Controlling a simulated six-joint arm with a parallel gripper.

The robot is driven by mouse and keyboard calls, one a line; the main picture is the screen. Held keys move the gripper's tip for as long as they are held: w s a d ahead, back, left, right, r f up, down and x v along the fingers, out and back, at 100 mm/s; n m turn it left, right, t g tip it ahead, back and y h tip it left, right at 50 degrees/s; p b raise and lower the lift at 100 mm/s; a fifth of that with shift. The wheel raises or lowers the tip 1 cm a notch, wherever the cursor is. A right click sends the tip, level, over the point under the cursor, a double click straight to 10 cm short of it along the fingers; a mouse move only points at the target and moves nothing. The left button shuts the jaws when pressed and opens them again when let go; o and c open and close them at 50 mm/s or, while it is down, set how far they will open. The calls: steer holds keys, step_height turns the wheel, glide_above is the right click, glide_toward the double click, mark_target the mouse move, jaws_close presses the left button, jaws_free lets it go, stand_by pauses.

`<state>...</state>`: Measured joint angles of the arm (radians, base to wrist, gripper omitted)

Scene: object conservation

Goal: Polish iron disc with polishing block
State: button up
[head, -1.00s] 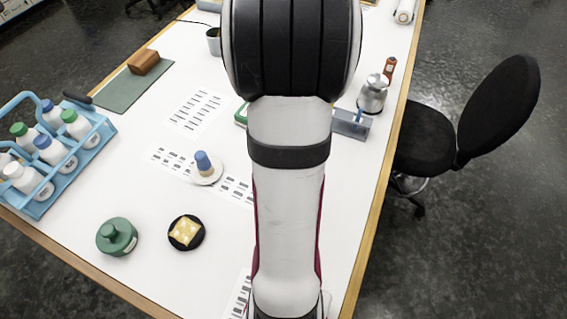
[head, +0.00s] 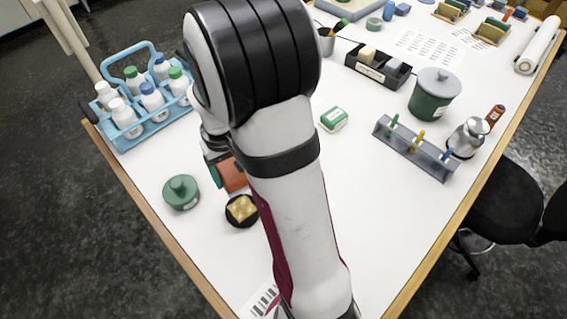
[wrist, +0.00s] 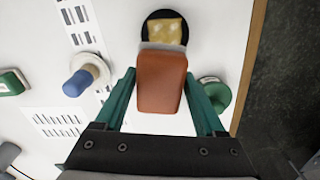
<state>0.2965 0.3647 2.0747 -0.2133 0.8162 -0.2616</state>
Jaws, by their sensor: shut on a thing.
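The polishing block is a reddish-brown block (wrist: 160,85) with a pale lower edge. My gripper (wrist: 160,92) is shut on it, one green finger on each side. In the head view the block (head: 232,175) shows beside my arm, near the black disc. A round black disc (head: 230,217) with a yellowish, mottled square on top, apparently the iron disc, lies on the white table. In the wrist view the disc (wrist: 149,30) is just beyond the block's far end, which overlaps its edge; I cannot tell whether they touch.
A green knobbed disc (head: 181,193) stands left of the black disc. A white disc with a blue knob (wrist: 85,77) stands in the wrist view. A blue bottle carrier (head: 150,128) is at the left. A rack (head: 415,150) and green pot (head: 434,95) stand right.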

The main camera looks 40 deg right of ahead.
mark_target(234, 199)
steer(key=shift+w+a+f, duration=0.1)
steer(key=shift+w+a, duration=0.15)
steer(key=shift+a, duration=0.35)
steer(key=shift+s+f, duration=0.15)
steer(key=shift+f, duration=3.95)
steer(key=shift+s+r, duration=0.1)
steer(key=shift+s, duration=0.25)
steer(key=shift+c, duration=0.6)
steer(key=shift+s+a, duration=0.15)
steer(key=shift+s, duration=1.35)
steer(key=shift+s+a, duration=0.1)
steer(key=shift+s, duration=1.35)
steer(key=shift+w+d, duration=0.2)
steer(key=shift+w, duration=1.55)
steer(key=shift+w+d, duration=0.15)
steer(key=shift+w, duration=1.6)
steer(key=shift+s+r, duration=0.1)
steer(key=shift+r, duration=4)
